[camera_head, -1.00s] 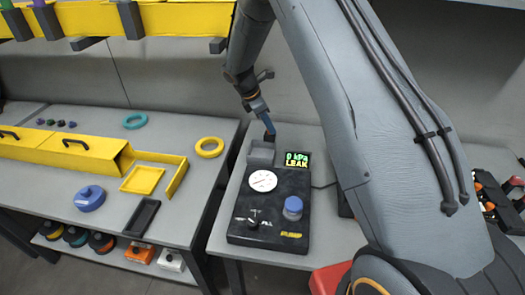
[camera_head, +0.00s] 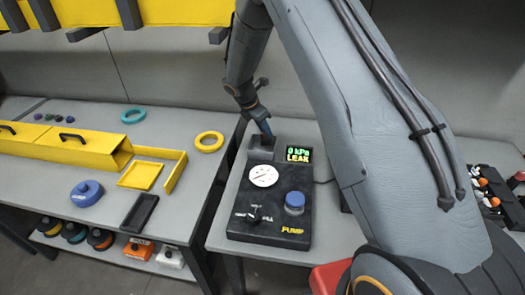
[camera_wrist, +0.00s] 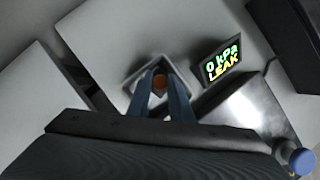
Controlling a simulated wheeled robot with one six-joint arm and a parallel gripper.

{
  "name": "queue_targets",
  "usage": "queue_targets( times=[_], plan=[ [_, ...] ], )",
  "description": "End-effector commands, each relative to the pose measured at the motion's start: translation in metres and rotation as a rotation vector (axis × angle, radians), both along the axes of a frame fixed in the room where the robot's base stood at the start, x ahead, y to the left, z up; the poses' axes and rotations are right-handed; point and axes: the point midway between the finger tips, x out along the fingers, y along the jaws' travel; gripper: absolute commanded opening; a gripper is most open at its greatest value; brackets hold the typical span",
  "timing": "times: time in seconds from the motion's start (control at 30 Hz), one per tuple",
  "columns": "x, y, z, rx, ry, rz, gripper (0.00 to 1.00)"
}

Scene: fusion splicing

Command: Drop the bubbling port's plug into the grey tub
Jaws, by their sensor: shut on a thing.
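My gripper (camera_head: 267,137) points down at the grey tub (camera_head: 257,155) at the back of the black pump unit. In the wrist view, my gripper's two blue fingers (camera_wrist: 160,88) are shut on a small round orange-brown plug (camera_wrist: 160,83). The plug lies within the outline of the square tub (camera_wrist: 134,84) there. I cannot tell whether the plug is just above the tub or inside its rim. The plug is hidden in the head view, and the fingers cover part of the tub in the wrist view.
A yellow ring (camera_head: 209,142) lies on the left bench. A yellow shelf hangs above.

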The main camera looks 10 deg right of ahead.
Motion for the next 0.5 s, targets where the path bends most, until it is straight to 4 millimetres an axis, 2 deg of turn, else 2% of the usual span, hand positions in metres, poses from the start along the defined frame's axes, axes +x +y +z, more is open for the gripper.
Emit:
queue_targets(
  times=[0.23,0.27,0.3,0.4,0.5],
  plan=[
    [0.0001,-0.0002,-0.0011,0.0,0.0,-0.001,0.0],
    [0.0001,-0.0002,-0.0011,0.0,0.0,-0.001,0.21],
    [0.0002,-0.0001,-0.0011,0.0,0.0,-0.001,0.27],
    [0.0002,-0.0001,-0.0011,0.0,0.0,-0.001,0.41],
    [0.0001,-0.0002,-0.0011,0.0,-0.001,-0.002,0.41]
  ],
)
